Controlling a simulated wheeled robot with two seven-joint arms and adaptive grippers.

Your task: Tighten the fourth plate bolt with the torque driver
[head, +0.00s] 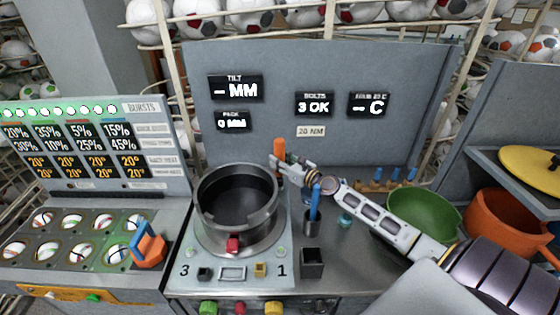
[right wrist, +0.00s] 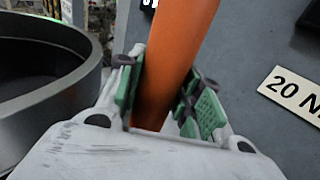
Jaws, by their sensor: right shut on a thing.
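The torque driver, with its orange handle (head: 279,148), stands about upright at the back right of the dark press cylinder (head: 236,205). My right gripper (head: 281,168) is shut on that handle. In the right wrist view the orange handle (right wrist: 172,65) lies between the green finger pads. The driver's tip is hidden, so I cannot tell whether it touches a bolt. The pale base plate (head: 215,272) shows bolts at its front left (head: 189,252) and front right (head: 281,251); its back corners are hard to see. The bolts display (head: 314,104) reads 3 OK. My left gripper is not in view.
A grey back panel (head: 370,65) rises behind the cylinder. A cup with a blue-handled tool (head: 315,200) and a dark square holder (head: 312,263) stand to its right. Green (head: 425,215) and orange (head: 490,222) bowls are farther right. An orange-blue object (head: 149,246) lies left.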

